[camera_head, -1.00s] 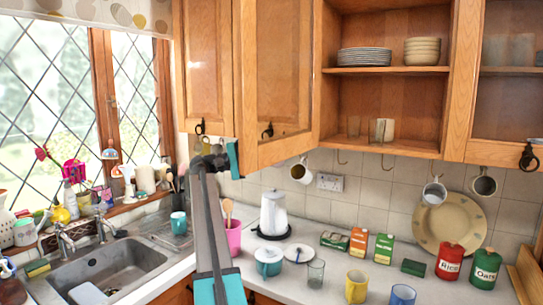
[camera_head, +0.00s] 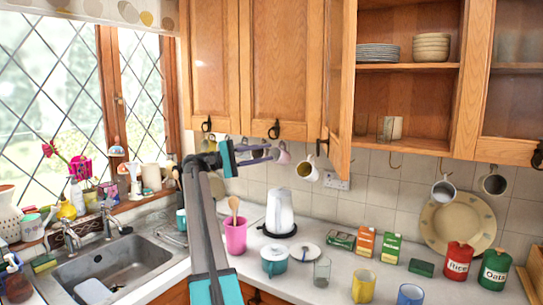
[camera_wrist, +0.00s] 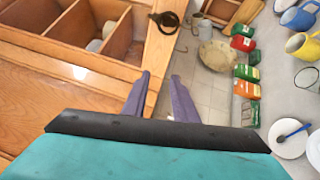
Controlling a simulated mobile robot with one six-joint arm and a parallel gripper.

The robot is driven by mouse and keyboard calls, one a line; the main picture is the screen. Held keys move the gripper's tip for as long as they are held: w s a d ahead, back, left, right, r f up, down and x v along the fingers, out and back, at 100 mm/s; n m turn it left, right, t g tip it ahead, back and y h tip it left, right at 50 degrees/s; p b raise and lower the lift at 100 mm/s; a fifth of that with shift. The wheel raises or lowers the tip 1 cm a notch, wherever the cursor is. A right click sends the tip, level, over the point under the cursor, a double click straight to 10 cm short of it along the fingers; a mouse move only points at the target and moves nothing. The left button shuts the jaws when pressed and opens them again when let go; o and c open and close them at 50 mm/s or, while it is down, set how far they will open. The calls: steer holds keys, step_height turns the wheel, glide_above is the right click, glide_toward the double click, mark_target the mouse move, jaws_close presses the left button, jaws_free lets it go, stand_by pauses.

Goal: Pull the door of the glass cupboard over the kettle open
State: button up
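The white kettle (camera_head: 280,213) stands on the counter in the corner. Up and to its right is the open-fronted cupboard (camera_head: 405,69) with plates, bowls and glasses. Its door (camera_head: 341,95) stands swung out at the left side, seen nearly edge-on in the head view, with a dark handle (camera_head: 322,142) low on its outer face. My gripper (camera_head: 274,152) is to the left of this door, below the closed wooden doors, and points right.
Closed wooden doors (camera_head: 281,65) lie left of the swung door. Mugs hang under the cupboards, including a white one (camera_head: 308,169) near the door's lower edge. Another glass door (camera_head: 515,90) is at the right. Pots, mugs, cartons and red and green canisters crowd the counter.

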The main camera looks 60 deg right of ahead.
steer(key=b+v, duration=0.1)
steer(key=v, duration=0.8)
steer(key=shift+w+a, duration=0.3)
